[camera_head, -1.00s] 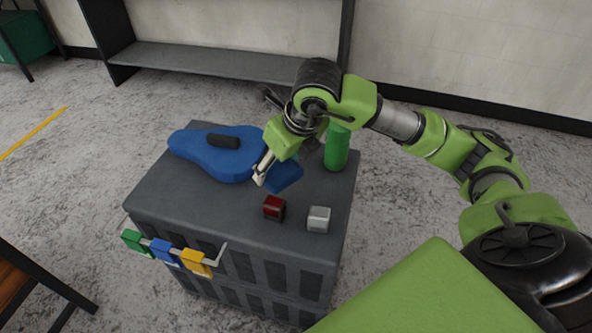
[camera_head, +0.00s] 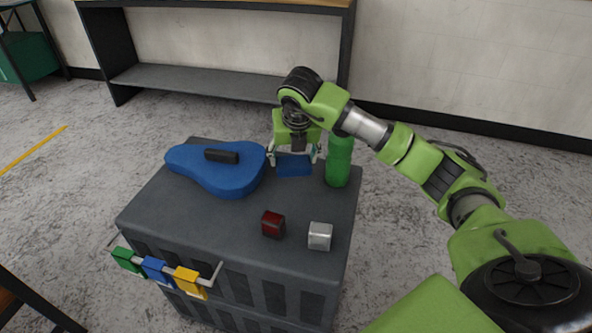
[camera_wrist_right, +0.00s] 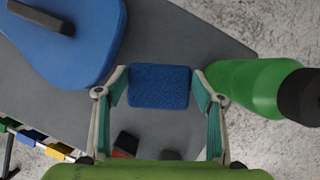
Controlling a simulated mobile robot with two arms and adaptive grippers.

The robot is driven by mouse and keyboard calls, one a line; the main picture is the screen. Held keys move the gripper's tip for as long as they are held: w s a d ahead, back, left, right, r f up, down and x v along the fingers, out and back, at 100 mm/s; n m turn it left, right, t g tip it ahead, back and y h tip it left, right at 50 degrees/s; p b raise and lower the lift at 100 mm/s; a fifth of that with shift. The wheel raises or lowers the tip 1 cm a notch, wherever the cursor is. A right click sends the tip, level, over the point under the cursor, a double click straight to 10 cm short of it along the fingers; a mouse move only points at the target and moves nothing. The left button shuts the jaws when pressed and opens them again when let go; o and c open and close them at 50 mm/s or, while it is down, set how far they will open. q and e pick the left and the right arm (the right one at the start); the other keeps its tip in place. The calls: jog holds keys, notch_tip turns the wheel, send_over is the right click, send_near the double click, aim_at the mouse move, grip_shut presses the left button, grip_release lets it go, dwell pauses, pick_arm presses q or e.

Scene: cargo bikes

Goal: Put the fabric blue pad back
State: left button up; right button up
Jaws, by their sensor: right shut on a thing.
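The fabric blue pad (camera_head: 293,166) is a small blue block with a textured face. My right gripper (camera_head: 293,157) is shut on it, one finger at each side, over the back part of the grey crate top (camera_head: 200,218). The right wrist view also shows the pad (camera_wrist_right: 158,86) between the two fingertips. Whether it touches the crate top is hard to tell. My left gripper is not in view.
A large blue saddle-shaped thing (camera_head: 225,178) with a black bar lies left of the pad; a green bottle (camera_head: 339,162) stands close at right. A red cube (camera_head: 273,224) and silver cube (camera_head: 320,236) sit in front. Green, blue and yellow tags (camera_head: 155,269) hang on the crate's front rail.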

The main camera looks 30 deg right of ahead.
aim_at(296, 156)
jog(key=f, duration=0.1)
jog(key=w+d+f, duration=0.2)
jog(key=shift+f, duration=0.15)
notch_tip(296, 156, down, 3)
jog(key=shift+d+f+b, duration=0.15)
jog(key=shift+f+b, duration=0.05)
jog(key=shift+b, duration=0.25)
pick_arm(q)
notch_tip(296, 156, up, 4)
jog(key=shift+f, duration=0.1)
pick_arm(e)
jog(key=o, duration=1)
